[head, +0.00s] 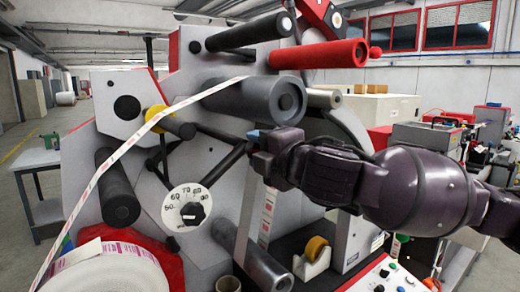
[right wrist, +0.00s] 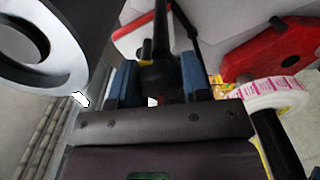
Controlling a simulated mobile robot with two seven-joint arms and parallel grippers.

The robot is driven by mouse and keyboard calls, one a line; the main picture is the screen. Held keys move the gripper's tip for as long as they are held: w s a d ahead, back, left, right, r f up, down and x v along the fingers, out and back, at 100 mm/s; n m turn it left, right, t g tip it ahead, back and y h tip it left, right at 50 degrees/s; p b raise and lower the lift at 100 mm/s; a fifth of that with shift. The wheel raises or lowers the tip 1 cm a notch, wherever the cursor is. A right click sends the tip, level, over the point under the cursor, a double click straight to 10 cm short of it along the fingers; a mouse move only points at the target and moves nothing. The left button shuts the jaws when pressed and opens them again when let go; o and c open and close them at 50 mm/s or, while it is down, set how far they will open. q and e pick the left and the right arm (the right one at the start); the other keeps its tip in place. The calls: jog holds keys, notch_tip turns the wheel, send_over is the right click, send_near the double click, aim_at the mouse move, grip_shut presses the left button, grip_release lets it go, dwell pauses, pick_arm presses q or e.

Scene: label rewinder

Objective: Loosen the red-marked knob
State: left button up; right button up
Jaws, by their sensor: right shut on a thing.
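My right gripper (head: 257,142) reaches in from the right to the middle of the label rewinder (head: 205,152). In the right wrist view, the blue fingers of the right gripper (right wrist: 158,85) are shut on a dark knob (right wrist: 158,78) between them. Only a tiny reddish spot shows low between the fingers, so I cannot clearly make out a red mark. In the head view the gripper and arm hide this knob. My left gripper is not in view.
A dark grey roller (head: 255,100) juts out just above the gripper. A white dial (head: 187,208) with numbers is below left. A label roll (head: 105,270) sits at the lower left, and a tape roll (head: 316,249) lies below the arm.

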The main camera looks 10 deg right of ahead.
jog(key=o, duration=0.9)
jog(key=shift+o, duration=0.2)
pick_arm(q)
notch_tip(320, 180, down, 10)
jog(key=b, duration=1)
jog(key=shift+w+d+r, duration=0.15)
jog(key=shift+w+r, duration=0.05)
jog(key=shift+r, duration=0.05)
pick_arm(e)
jog(key=v, duration=1)
jog(key=shift+s, duration=0.3)
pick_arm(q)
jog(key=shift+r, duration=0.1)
pick_arm(e)
jog(key=shift+d, duration=0.1)
jog(key=shift+f, duration=0.1)
